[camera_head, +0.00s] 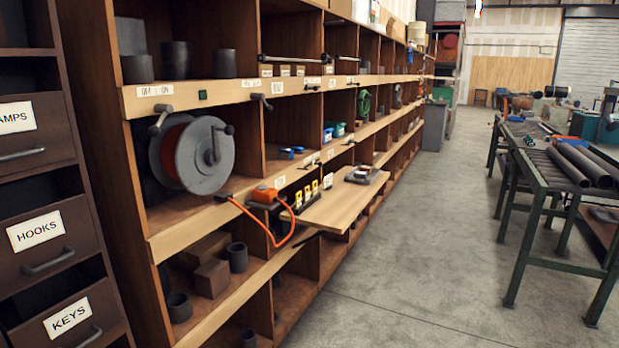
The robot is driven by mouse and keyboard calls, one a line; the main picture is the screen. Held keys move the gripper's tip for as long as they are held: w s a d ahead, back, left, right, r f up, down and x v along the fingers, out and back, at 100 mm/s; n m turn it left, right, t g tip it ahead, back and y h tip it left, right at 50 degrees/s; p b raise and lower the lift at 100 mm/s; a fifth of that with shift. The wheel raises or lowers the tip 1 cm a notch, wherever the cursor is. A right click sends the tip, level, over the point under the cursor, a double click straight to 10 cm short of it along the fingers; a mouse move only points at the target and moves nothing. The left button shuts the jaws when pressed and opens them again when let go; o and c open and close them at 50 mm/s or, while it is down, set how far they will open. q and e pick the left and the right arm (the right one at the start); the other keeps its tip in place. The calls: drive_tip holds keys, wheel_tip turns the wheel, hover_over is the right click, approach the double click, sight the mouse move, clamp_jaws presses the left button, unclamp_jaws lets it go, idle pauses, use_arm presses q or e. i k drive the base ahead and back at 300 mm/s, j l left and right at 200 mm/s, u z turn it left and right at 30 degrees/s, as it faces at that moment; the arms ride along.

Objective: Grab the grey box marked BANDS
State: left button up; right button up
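I see no box on which I can read BANDS. Small white labels run along the shelf edges, but most are too small to read. A tall grey bin (434,126) stands on the floor by the far end of the shelving, with no readable marking. Neither of my grippers is in view.
Brown drawers at the left edge read HOOKS (48,232), KEYS (72,318) and partly AMPS. A wooden board (335,206) juts from the shelving into the aisle, near a cable reel (206,156) and orange cord. A green-legged bench (547,175) holds pipes at right. The concrete floor (425,235) between is clear.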

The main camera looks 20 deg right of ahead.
sight(357, 174)
drive_tip(key=z, duration=0.85)
drive_tip(key=i+l+z, duration=0.25)
drive_tip(key=i, duration=0.2)
drive_tip(key=i+z, duration=0.25)
drive_tip(key=i, duration=0.2)
drive_tip(key=i+l+z, duration=0.1)
drive_tip(key=i+z, duration=0.15)
drive_tip(key=i, duration=1.65)
drive_tip(key=i+u, duration=0.2)
drive_tip(key=i, duration=0.3)
drive_tip(key=i+l+u, duration=0.15)
drive_tip(key=i, duration=0.3)
drive_tip(key=i+l+u, duration=0.2)
drive_tip(key=i, duration=0.3)
drive_tip(key=i+l+u, duration=0.2)
drive_tip(key=i, duration=0.25)
